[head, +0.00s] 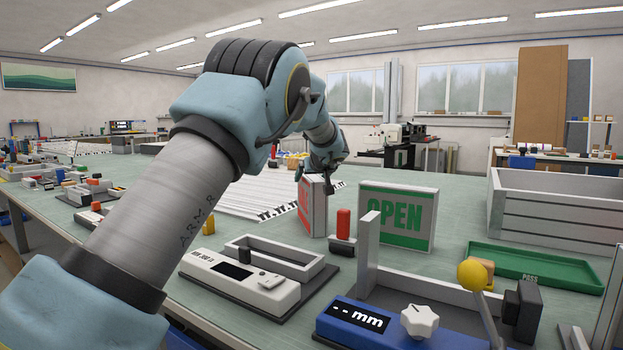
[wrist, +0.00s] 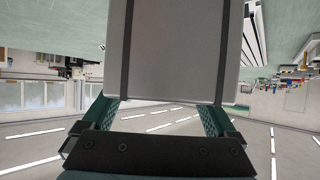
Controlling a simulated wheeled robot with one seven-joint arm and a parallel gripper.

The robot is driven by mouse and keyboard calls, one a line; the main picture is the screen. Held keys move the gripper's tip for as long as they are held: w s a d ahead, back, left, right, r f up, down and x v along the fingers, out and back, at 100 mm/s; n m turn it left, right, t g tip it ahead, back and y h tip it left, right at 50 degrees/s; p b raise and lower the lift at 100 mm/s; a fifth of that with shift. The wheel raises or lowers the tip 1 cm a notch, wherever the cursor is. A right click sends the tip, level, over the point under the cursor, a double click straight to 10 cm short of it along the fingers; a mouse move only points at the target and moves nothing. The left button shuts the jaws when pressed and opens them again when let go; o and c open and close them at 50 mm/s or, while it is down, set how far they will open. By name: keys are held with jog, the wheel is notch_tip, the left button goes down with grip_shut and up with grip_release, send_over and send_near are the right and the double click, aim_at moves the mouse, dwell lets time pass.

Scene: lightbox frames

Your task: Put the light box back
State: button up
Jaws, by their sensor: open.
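A white light box with a green face reading OPEN (head: 398,217) stands upright on the bench, right of centre. A second light box with a red face (head: 313,207) stands upright to its left, turned nearly edge-on. My gripper (head: 331,180) is at the top of this red-faced box. In the wrist view, a plain grey panel (wrist: 178,50) with dark strips fills the middle, probably the red-faced box. My gripper's two green fingers (wrist: 160,115) are open, one near each side edge of the panel. I cannot tell whether they touch it.
A red-topped block (head: 343,238) stands close in front. A grey device with a display (head: 240,280), a blue mm gauge (head: 370,322), a green tray (head: 535,267) and a grey slatted crate (head: 555,208) surround the boxes. White slatted racks (head: 250,197) lie behind.

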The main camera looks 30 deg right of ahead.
jog(key=b+v, duration=0.3)
jog(key=v, duration=0.9)
jog(key=shift+w+r, duration=0.1)
